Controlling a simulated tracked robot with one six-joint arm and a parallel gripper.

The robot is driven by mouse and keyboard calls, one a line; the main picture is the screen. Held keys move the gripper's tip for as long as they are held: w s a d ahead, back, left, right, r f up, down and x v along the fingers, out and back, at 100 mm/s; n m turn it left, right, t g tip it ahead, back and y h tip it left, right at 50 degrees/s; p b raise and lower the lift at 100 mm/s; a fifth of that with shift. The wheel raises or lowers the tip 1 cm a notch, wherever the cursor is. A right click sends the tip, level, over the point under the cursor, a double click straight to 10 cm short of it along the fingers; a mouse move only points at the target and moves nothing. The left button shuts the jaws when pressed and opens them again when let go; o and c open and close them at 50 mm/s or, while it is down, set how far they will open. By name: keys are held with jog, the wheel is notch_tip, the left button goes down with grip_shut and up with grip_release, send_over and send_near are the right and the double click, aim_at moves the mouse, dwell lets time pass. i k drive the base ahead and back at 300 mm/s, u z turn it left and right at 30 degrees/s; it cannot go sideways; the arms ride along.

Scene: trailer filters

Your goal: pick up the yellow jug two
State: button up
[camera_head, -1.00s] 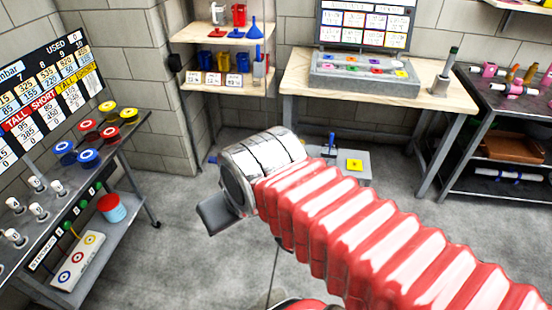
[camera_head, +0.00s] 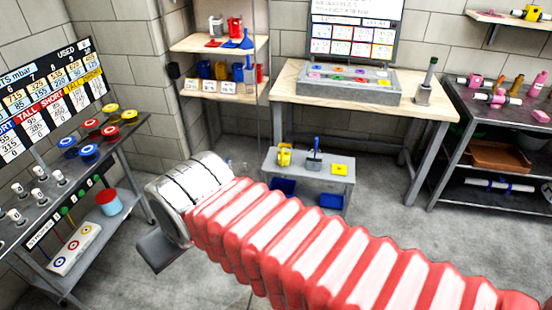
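A yellow jug (camera_head: 284,154) stands on the left end of a low grey bench (camera_head: 318,168) in the middle of the room. No number is readable on either, so I cannot tell which is jug two. My gripper (camera_head: 162,249) shows only as a grey plate below the silver end of my red-sleeved arm, at the lower left. It is in front of the bench and to its left, apart from both. Its fingers cannot be made out.
The bench also holds a blue-handled tool (camera_head: 315,155) and a yellow square (camera_head: 339,169), with blue bins (camera_head: 332,201) below. A wooden table (camera_head: 440,103) stands behind. Carts flank the room, left (camera_head: 130,130) and right (camera_head: 480,120). Grey floor is clear around the bench.

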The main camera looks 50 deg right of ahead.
aim_at(284, 146)
jog(key=z, duration=0.25)
jog(key=i, duration=2)
jog(key=z, duration=0.65)
jog(key=i, duration=0.7)
jog(key=z, duration=1.2)
jog(key=i, duration=0.9)
jog(key=z, duration=0.65)
